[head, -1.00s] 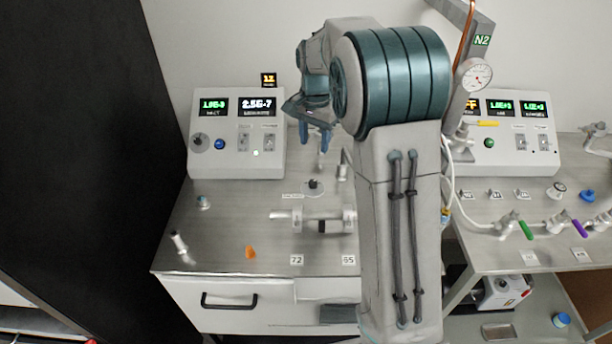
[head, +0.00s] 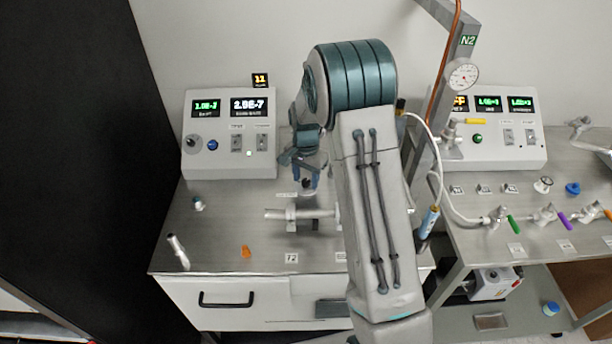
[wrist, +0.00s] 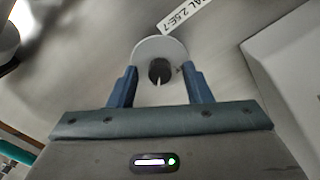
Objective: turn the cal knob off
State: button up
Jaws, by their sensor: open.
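The cal knob is a dark round knob (wrist: 159,72) with a pale pointer mark, on a light disc (wrist: 151,46). A label reading "CAL 2.5E-7" (wrist: 187,17) lies beside it in the wrist view. My gripper (wrist: 160,80) is open, with one blue finger on each side of the knob. I cannot tell whether either finger touches it. In the head view my gripper (head: 306,178) points down over the knob (head: 307,185), which is partly hidden by the fingers.
A control box with displays (head: 229,150) stands behind on the left bench. A horizontal metal fitting (head: 290,214) lies just in front of the knob. An orange piece (head: 247,251) and a small valve (head: 178,250) are at front left. A gauge post (head: 452,95) stands right of my arm.

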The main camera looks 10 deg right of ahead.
grip_shut()
jog(key=shift+n+b, duration=0.35)
jog(key=shift+n, duration=0.05)
jog(key=n+b, duration=0.1)
jog(key=n, duration=0.1)
jog(key=shift+f+n+b, duration=0.1)
jog(key=shift+n+b, duration=0.25)
jog(key=shift+n, duration=0.05)
jog(key=n+b, duration=0.2)
jog(key=n, duration=0.8)
jog(key=shift+b, duration=0.4)
jog(key=n, duration=0.4)
jog(key=shift+n, duration=0.3)
